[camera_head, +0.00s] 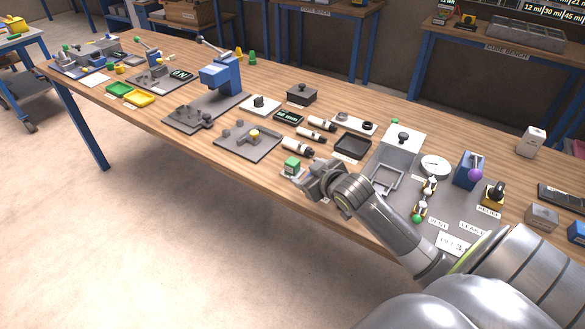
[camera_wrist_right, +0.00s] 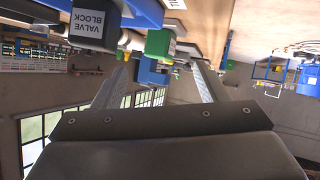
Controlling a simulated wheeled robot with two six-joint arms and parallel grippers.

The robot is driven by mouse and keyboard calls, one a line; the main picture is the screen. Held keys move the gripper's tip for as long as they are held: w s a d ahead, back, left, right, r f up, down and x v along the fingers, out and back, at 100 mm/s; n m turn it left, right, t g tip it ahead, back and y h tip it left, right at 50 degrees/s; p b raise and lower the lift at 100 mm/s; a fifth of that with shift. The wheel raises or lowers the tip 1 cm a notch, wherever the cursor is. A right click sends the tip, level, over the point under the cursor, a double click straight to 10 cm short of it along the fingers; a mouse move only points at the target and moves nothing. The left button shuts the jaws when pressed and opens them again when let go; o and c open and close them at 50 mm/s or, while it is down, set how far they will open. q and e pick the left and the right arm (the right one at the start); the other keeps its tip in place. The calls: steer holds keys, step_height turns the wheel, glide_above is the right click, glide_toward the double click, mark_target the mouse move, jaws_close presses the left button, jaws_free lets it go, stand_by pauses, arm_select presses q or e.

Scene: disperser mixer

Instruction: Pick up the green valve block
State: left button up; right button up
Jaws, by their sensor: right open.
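The green valve block (camera_head: 292,163) sits near the front edge of the long wooden table, on a pale base with a small white label in front. My right gripper (camera_head: 308,180) is just right of it and close, with open, empty jaws. In the right wrist view the picture is upside down. A green block (camera_wrist_right: 159,43) shows between and beyond the tips of my two spread fingers (camera_wrist_right: 162,62). Whether the fingers touch the block cannot be told. My left gripper is not in view.
Left of the block is a grey fixture plate (camera_head: 246,143) with a yellow knob. Behind it lie several dark-and-white cylinders (camera_head: 311,134) and a black tray (camera_head: 352,146). To the right is a grey panel with a metal frame (camera_head: 385,180) and a dial (camera_head: 435,165).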

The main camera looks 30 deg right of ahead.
mark_target(295, 165)
steer(key=shift+x, duration=1.15)
steer(key=shift+w, duration=0.45)
steer(key=shift+p+x, duration=0.55)
steer(key=shift+x, duration=1.65)
steer(key=shift+w+a+r, duration=0.1)
steer(key=shift+r, duration=0.05)
steer(key=shift+c, duration=0.5)
steer(key=c, duration=1.2)
